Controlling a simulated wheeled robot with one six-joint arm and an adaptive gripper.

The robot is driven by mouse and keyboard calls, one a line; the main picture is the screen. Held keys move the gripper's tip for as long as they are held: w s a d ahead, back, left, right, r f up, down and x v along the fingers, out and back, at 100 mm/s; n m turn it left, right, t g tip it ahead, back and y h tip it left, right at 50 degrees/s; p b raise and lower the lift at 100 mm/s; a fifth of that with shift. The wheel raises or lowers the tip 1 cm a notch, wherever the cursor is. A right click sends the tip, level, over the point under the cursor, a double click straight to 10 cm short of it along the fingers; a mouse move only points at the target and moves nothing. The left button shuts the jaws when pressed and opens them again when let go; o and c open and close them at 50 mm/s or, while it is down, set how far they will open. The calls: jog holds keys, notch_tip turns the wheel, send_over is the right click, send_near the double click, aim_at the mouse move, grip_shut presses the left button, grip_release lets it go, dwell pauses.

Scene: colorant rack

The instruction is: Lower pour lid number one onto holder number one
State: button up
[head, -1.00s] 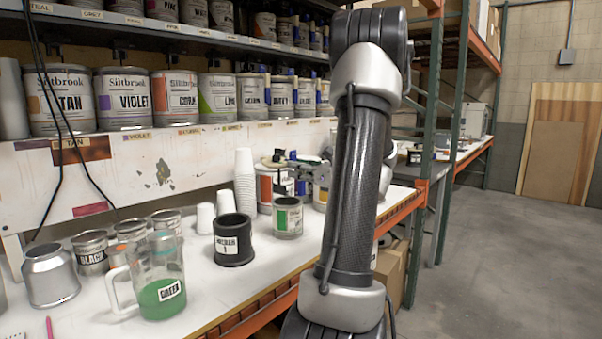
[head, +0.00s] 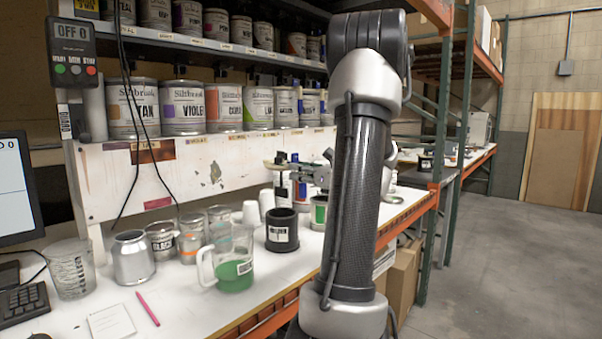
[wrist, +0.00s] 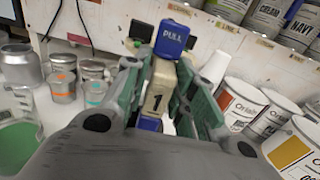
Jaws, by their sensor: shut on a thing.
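Pour lid number one (wrist: 158,90) is held between my gripper's green-sided fingers. In the wrist view it shows a beige block marked 1 and a blue PULL piece. My gripper (wrist: 158,100) is shut on it; it also shows in the head view (head: 311,173), partly behind my arm. There the lid's tan top (head: 277,165) shows left of my gripper, raised above the bench. Holder number one (head: 282,234), a black cup with a white label, stands upright on the bench, below the lid in the head picture. They are apart. The wrist view does not show the holder.
A glass jug (head: 233,268) of green liquid stands front left of the holder. Small metal cans (head: 191,246) stand left, white cups (head: 251,213) behind, and a green-labelled can (head: 319,214) right. Large paint cans (head: 182,106) line the shelf above.

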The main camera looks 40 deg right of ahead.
jog(key=shift+f, duration=0.1)
notch_tip(320, 180, down, 15)
jog(key=shift+r, duration=0.2)
dwell(0.9)
jog(key=shift+f, duration=0.55)
dwell(0.6)
jog(key=o, duration=1.1)
jog(key=shift+s, duration=0.1)
send_near(294, 218)
jog(key=s, duration=0.5)
jog(key=shift+d, duration=0.35)
